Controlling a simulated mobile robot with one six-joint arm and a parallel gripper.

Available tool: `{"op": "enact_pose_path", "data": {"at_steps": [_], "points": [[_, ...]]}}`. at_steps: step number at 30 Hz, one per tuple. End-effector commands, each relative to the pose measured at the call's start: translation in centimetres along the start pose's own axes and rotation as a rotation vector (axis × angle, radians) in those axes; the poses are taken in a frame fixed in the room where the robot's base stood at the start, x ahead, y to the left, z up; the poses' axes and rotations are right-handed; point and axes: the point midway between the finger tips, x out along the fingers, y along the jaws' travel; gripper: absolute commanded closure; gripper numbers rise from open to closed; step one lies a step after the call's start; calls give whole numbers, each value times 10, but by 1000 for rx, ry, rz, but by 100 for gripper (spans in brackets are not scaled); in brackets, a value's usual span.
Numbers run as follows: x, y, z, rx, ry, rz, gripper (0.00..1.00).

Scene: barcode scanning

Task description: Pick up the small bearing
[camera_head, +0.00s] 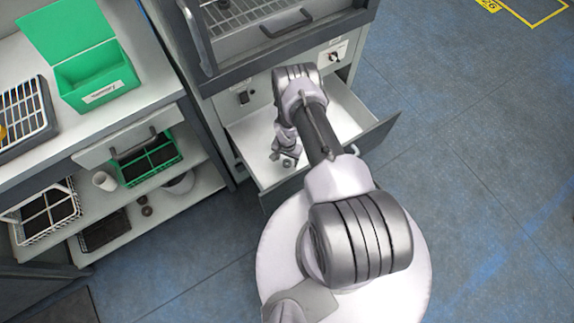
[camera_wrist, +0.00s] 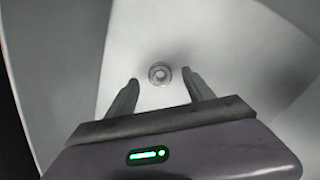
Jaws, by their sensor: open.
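The small bearing (camera_wrist: 160,73) is a metal ring with a centre hole. It lies on the pale floor of the open drawer (camera_wrist: 230,50), seen in the wrist view just beyond the fingertips and between their lines. My gripper (camera_wrist: 161,82) is open and empty, with one finger to each side of the bearing. In the head view my gripper (camera_head: 286,160) reaches down into the open drawer (camera_head: 350,118). The bearing cannot be made out clearly in the head view, where my arm covers part of the drawer.
The drawer's dark front panel (camera_head: 380,135) and side walls stand around my gripper. Above the drawer is a cabinet with a wire rack (camera_head: 250,14). At left, a bench holds an open green box (camera_head: 88,70), with shelves of crates below. The blue floor at right is clear.

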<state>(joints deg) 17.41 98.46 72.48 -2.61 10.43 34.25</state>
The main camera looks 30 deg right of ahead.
Motion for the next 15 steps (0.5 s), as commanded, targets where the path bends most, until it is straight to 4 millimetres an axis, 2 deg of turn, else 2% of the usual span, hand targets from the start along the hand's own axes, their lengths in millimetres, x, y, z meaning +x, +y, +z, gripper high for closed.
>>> {"op": "enact_pose_path", "data": {"at_steps": [1, 2, 8, 15], "points": [[16, 0, 0, 0, 0, 0, 39], [20, 0, 0, 0, 0, 0, 39], [19, 0, 0, 0, 0, 0, 39], [19, 0, 0, 0, 0, 0, 84]]}}
